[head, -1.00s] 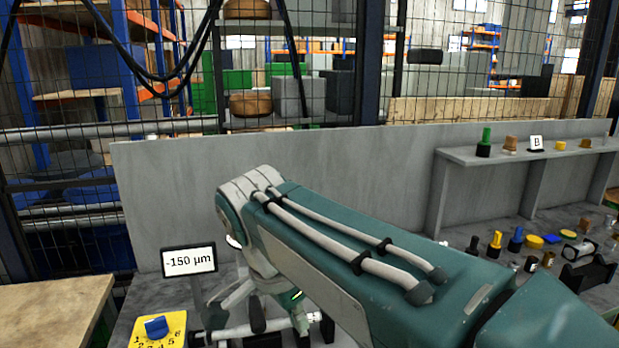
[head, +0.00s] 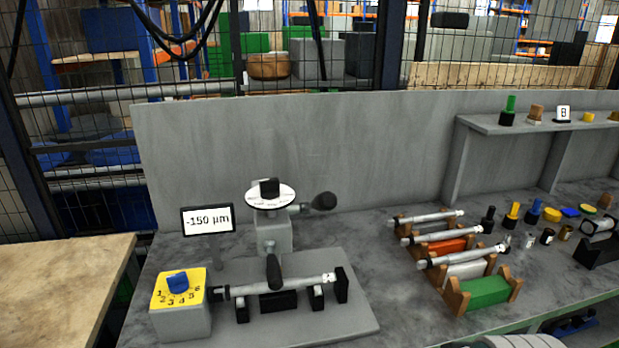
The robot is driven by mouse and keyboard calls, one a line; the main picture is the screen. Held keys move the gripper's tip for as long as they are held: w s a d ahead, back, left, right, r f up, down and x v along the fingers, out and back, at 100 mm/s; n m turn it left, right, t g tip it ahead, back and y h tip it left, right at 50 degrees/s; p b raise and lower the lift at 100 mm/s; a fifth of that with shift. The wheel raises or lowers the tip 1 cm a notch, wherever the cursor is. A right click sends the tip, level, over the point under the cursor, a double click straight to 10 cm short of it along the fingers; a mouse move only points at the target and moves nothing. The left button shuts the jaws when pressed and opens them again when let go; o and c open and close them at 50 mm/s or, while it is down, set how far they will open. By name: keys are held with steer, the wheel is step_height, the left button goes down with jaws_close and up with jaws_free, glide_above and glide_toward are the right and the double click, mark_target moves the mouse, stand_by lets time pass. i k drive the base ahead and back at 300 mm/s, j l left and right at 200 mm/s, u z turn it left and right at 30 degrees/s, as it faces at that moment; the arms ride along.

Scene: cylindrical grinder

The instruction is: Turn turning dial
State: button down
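A blue knob (head: 178,282) sits on a yellow plate (head: 160,300) printed with numbers around it, on top of a grey box at the lower left. A round white dial (head: 262,198) with markings and a black knob (head: 269,187) tops the grey grinder post (head: 274,235). I cannot tell which of the two is the turning dial. My gripper is out of view; only a grey piece, seemingly of my arm, shows at the bottom edge. Nothing covers either dial.
A small sign (head: 208,220) reads -150 µm. A metal shaft (head: 290,286) lies across black supports on the grey base plate (head: 350,325). A black handle (head: 323,201) juts right from the post. Wooden racks with shafts (head: 447,238) stand to the right.

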mark_target(178, 284)
steer(key=u, duration=1.45)
